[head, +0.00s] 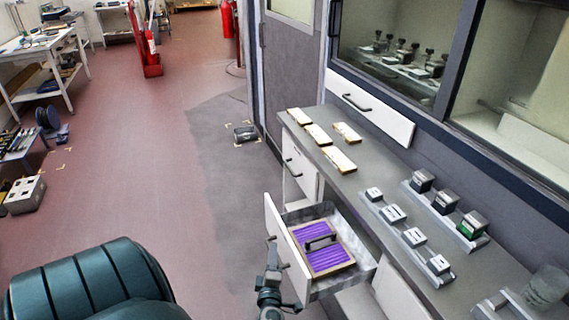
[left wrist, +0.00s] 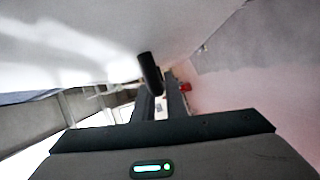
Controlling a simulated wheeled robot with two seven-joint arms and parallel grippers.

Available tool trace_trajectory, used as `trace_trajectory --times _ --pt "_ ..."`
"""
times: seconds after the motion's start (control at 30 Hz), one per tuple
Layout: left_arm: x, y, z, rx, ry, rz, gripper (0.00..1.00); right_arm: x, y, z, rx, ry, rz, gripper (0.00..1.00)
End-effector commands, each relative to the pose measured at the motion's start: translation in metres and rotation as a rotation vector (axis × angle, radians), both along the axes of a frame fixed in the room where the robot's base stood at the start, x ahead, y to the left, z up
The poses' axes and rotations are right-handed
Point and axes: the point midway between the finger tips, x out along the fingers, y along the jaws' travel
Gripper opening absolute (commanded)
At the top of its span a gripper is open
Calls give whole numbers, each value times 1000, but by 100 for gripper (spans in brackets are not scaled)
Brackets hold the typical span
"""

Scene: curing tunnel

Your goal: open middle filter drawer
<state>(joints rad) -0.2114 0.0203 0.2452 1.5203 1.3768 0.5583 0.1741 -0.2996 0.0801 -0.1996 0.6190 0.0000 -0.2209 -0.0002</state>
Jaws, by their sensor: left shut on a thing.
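The filter drawer (head: 288,250) with a white front stands pulled out from under the grey counter in the head view. A purple pleated filter (head: 325,257) in a light frame, with a dark handle across it, lies inside. My left gripper (head: 277,256) is at the outer face of the drawer front, shut on its handle. In the left wrist view, the dark handle (left wrist: 149,72) stands out from the pale drawer front (left wrist: 90,45), at the fingers of my left gripper (left wrist: 160,103). The gripper hides part of the handle in the head view. My right gripper is out of view.
A closed drawer (head: 300,168) is left of the open one. The counter (head: 350,190) carries pale blocks (head: 316,133) and trays of small parts (head: 447,218). A dark box (head: 245,133) lies on the floor. The floor left of the drawer is clear.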

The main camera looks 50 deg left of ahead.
Motion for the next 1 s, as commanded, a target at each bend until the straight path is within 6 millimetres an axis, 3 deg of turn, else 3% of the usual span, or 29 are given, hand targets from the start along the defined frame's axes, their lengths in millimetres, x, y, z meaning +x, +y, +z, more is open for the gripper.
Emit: trace_trajectory --times 0.43,0.47,0.5,0.53,1.0 --pt "-6 3 -1 -1 1 2 0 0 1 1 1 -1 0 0" --pt "-6 2 -1 -1 1 2 19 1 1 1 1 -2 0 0" --pt "-6 2 -1 -1 1 2 28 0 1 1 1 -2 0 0" --pt "-6 2 -1 0 1 2 30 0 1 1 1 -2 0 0" --pt "-3 -1 1 -1 -1 -1 30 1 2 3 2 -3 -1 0"
